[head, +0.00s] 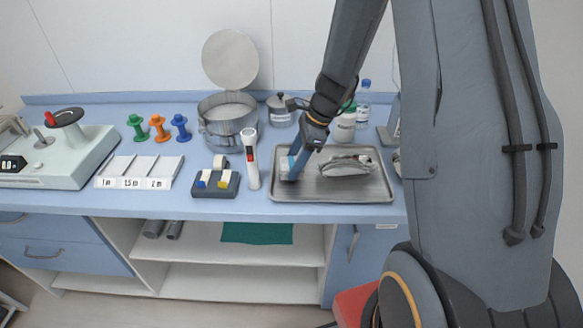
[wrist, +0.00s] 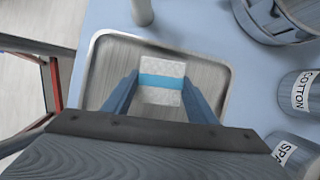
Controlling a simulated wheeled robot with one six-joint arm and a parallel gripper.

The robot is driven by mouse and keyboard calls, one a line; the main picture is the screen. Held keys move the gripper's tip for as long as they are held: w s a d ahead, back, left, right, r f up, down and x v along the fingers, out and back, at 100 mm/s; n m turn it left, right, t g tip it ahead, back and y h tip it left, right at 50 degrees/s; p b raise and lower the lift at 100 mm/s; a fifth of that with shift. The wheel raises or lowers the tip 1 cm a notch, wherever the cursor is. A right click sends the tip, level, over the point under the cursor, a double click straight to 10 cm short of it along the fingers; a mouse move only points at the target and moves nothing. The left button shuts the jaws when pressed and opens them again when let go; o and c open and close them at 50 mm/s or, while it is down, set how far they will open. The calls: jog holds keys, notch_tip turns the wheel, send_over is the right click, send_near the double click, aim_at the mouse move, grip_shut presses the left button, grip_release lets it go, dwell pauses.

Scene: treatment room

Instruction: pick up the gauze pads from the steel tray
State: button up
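The gauze pads (wrist: 162,82) are a white pack with a blue band around the middle, lying in the steel tray (wrist: 218,72). In the head view, a small part of the gauze pads (head: 285,168) shows at the left end of the tray (head: 330,198), partly hidden by my gripper. In the head view, my gripper (head: 292,174) reaches down into the tray.
A foil-like metal bundle (head: 347,166) lies in the tray, right of my gripper. A steel drum (head: 227,122) with a raised lid and a lidded jar (head: 281,110) stand behind.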

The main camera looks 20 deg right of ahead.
jog(key=c, duration=0.5)
jog(key=shift+o, duration=0.2)
